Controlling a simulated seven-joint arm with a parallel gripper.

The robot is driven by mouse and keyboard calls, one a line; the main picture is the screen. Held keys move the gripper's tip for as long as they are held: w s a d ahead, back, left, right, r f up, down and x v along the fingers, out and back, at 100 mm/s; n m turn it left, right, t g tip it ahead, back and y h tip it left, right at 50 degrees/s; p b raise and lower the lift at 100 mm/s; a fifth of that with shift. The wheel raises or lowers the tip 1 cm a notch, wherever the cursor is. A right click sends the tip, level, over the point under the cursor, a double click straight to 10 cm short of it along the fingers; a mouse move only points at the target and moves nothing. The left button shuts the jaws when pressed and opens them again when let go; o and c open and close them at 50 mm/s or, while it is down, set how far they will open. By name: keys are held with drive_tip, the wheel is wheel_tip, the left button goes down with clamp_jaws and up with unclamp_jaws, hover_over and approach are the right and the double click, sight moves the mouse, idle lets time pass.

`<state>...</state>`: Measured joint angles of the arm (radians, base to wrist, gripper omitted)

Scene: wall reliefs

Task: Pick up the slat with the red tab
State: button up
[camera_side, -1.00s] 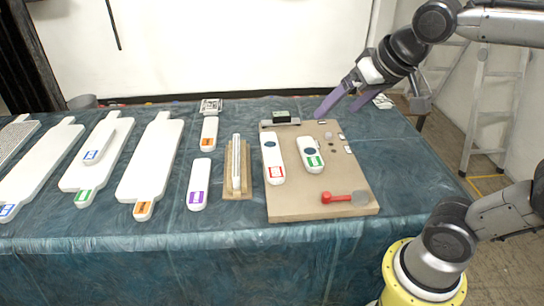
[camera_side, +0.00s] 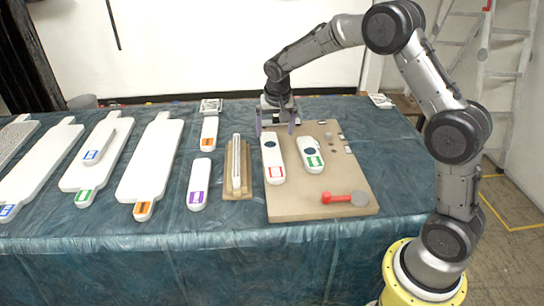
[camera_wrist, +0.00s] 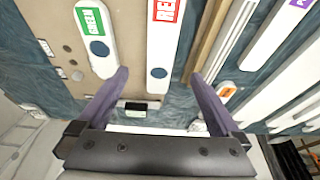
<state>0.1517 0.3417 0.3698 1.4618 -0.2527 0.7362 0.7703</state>
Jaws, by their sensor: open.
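The white slat with the red tab (camera_side: 271,150) lies on the brown board, its red-framed label at the near end and a dark blue round spot towards the far end. In the wrist view the slat (camera_wrist: 159,48) reads "RE…", cut off by the top edge. My gripper (camera_side: 275,128) is open at the slat's far end, its purple fingers pointing down. In the wrist view the gripper (camera_wrist: 159,74) has one finger on each side of the slat's line, with nothing held. I cannot tell its exact height above the slat.
A green-label slat (camera_side: 310,152) lies just right on the brown board (camera_side: 300,206). A wooden rail piece (camera_side: 237,190) stands close left. A red-handled tool (camera_side: 340,197) lies at the board's near end. Purple-label (camera_side: 199,182) and orange-label (camera_side: 209,130) slats lie further left.

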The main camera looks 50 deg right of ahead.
hover_over(272, 153)
drive_tip(key=s+a, duration=0.2)
drive_tip(key=f, duration=0.7)
drive_tip(key=shift+s, duration=0.2)
drive_tip(key=shift+w+d+x, duration=0.1)
drive_tip(key=shift+w+x, duration=0.05)
drive_tip(key=shift+x, duration=0.75)
drive_tip(key=shift+w+d+x, duration=0.1)
drive_tip(key=shift+w+x, duration=0.05)
drive_tip(key=shift+x, duration=0.75)
drive_tip(key=shift+w+d+x, duration=0.1)
drive_tip(key=shift+w+x, duration=0.05)
drive_tip(key=shift+x, duration=0.8)
drive_tip(key=shift+r, duration=0.2)
drive_tip(key=c, duration=1.4)
drive_tip(key=shift+r, duration=0.1)
drive_tip(key=shift+c, duration=0.5)
